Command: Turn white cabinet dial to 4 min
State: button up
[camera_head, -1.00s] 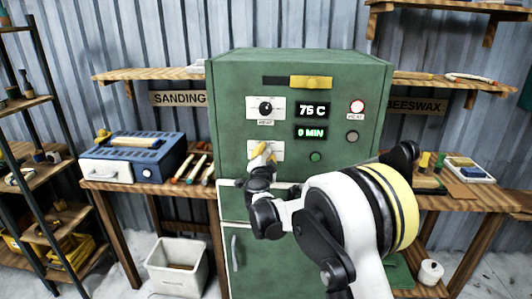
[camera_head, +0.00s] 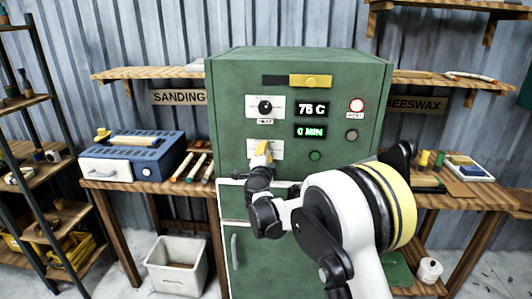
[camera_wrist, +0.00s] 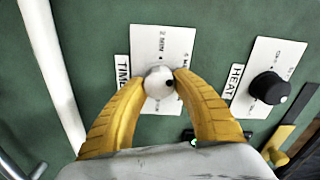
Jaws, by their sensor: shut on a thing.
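The green cabinet (camera_head: 228,110) stands at the middle of the head view. Its white dial (camera_wrist: 159,82) shows in the wrist view on a white plate (camera_wrist: 165,45) beside a "TIM…" label that is partly covered. My gripper (camera_wrist: 161,84) has its two yellow fingers shut on the dial, one on each side. In the head view my gripper (camera_head: 262,155) is at the lower white plate (camera_head: 279,149) and hides the dial. The time display (camera_head: 311,132) reads 0 MIN. The dial's exact angle is hard to tell.
The black heat dial (camera_head: 265,106) sits above, with a 75 C display (camera_head: 312,110) beside it. A yellow slider (camera_head: 311,82) is near the top. A green button (camera_head: 315,155) is right of my gripper. Wooden benches (camera_head: 110,187) flank the cabinet.

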jog(key=o, duration=1.2)
jog(key=s, duration=1.2)
jog(key=shift+a, duration=0.2)
jog(key=shift+r, duration=0.1)
